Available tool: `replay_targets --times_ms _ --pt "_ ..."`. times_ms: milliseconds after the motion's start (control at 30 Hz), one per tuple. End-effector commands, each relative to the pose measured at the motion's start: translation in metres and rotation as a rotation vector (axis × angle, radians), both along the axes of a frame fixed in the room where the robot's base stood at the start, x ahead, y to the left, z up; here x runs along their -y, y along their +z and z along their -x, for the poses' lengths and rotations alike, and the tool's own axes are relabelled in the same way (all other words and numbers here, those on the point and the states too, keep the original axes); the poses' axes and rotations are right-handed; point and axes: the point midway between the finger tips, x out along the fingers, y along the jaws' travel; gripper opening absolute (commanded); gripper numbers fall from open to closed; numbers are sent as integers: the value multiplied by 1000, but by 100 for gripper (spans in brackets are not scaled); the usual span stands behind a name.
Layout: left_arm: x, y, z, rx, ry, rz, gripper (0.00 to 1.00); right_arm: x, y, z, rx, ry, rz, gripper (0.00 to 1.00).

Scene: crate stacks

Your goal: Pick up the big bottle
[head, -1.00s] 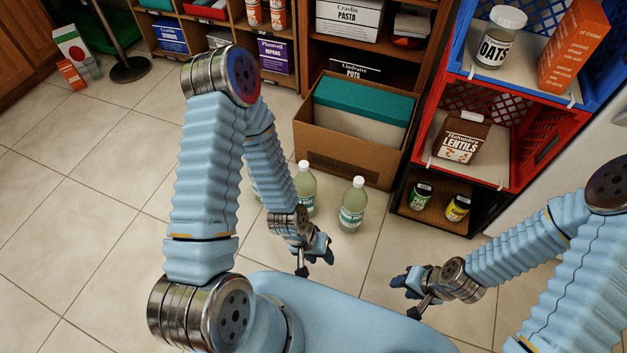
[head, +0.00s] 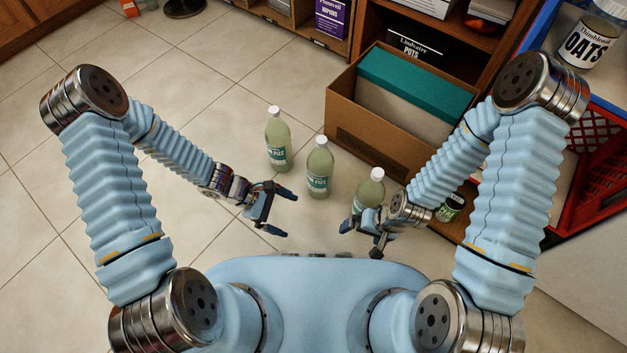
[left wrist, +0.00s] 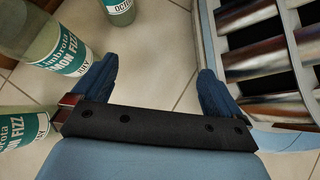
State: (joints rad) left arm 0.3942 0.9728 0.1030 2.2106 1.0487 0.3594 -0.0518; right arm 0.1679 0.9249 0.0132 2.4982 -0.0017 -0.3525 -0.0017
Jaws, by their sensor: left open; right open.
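Three greenish bottles with white caps and teal labels stand upright on the floor in the head view: a left one (head: 278,143), a middle one (head: 319,170) and a right one (head: 370,188). They look alike, and I cannot tell which is the big one. The right bottle is partly hidden by my right gripper (head: 361,239), which is open and empty in front of it. My left gripper (head: 290,214) is open and empty, in front of and left of the middle bottle. In the left wrist view, parts of bottles (left wrist: 42,45) show beside and beyond the open fingers (left wrist: 156,82).
A cardboard box (head: 378,150) with a teal-lidded box inside stands behind the bottles. Dark jars sit low at right, one (head: 451,207) partly visible. A red crate (head: 585,165) rises at far right.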

Motion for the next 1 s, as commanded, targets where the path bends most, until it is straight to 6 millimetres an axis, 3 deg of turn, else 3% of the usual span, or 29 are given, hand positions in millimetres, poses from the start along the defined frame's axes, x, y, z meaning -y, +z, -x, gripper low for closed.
replay_targets --times_ms 33,100,200,300,700,1000 --pt "2 -13 -25 -33 138 80 100 1 -21 0 0 -2 1 100" --pt "2 -8 -61 -60 318 196 100 2 -31 -1 0 -3 1 100" --pt "-7 0 -102 -67 505 318 100 2 -39 -1 -1 -4 1 100" --pt "-12 5 -126 -63 604 384 100 2 -43 -1 -1 -4 1 100" --pt "46 -20 -161 -61 630 403 100 3 -56 -2 3 -6 1 100" --pt "67 -28 -172 -61 629 402 100 3 -62 -2 4 -8 2 100"
